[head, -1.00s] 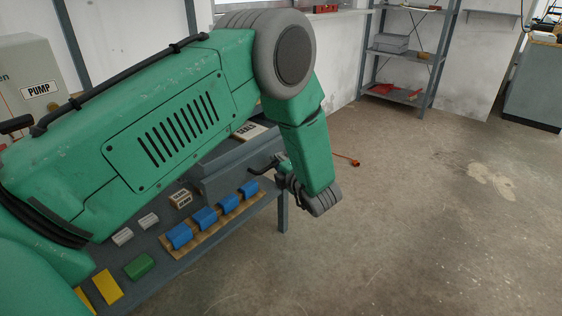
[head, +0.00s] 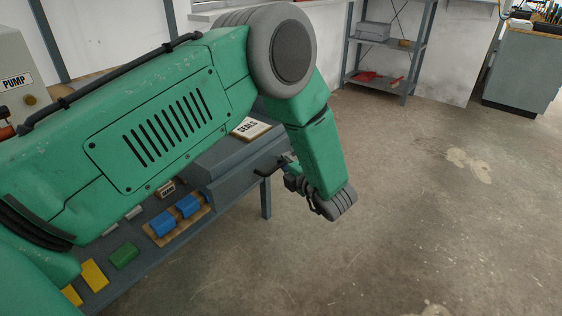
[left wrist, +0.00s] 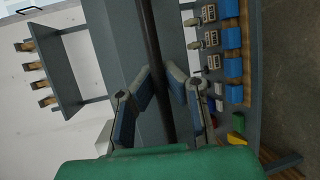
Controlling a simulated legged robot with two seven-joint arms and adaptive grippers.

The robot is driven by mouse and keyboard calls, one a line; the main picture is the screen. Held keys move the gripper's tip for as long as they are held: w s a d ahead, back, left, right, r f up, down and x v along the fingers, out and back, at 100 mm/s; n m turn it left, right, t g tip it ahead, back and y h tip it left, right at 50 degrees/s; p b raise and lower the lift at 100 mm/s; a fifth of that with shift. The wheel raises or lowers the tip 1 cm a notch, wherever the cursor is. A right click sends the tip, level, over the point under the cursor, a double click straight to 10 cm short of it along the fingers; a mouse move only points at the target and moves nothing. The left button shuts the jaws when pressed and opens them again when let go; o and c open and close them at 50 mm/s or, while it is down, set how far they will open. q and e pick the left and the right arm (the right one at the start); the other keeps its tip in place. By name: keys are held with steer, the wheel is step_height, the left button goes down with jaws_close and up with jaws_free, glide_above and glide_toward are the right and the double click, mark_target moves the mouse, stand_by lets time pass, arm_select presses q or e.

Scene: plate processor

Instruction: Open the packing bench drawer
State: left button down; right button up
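The drawer unit (head: 235,158) is a grey box on the packing bench, with its drawer front standing out over the bench top. A black drawer handle (head: 267,172) shows at its right end, next to my left gripper (head: 290,176). My green left arm hides part of the bench and drawer unit. My right gripper is not in view.
Blue blocks (head: 189,206), a green block (head: 124,256) and yellow pieces (head: 93,275) lie on the bench. A box marked SEALS (head: 251,128) sits behind. A shelf rack (head: 408,60) stands at the back. The floor (head: 430,220) to the right is clear.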

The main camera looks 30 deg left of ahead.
arm_select(q)
steer(key=c, duration=1.6)
jaws_free()
steer(key=shift+s+d, duration=0.1)
steer(key=shift+d, duration=0.45)
steer(key=shift+a+f, duration=0.1)
steer(key=shift+a, duration=0.3)
steer(key=shift+s+d, duration=0.15)
steer(key=v, duration=1.1)
steer(key=shift+d, duration=0.25)
steer(key=shift+d, duration=0.35)
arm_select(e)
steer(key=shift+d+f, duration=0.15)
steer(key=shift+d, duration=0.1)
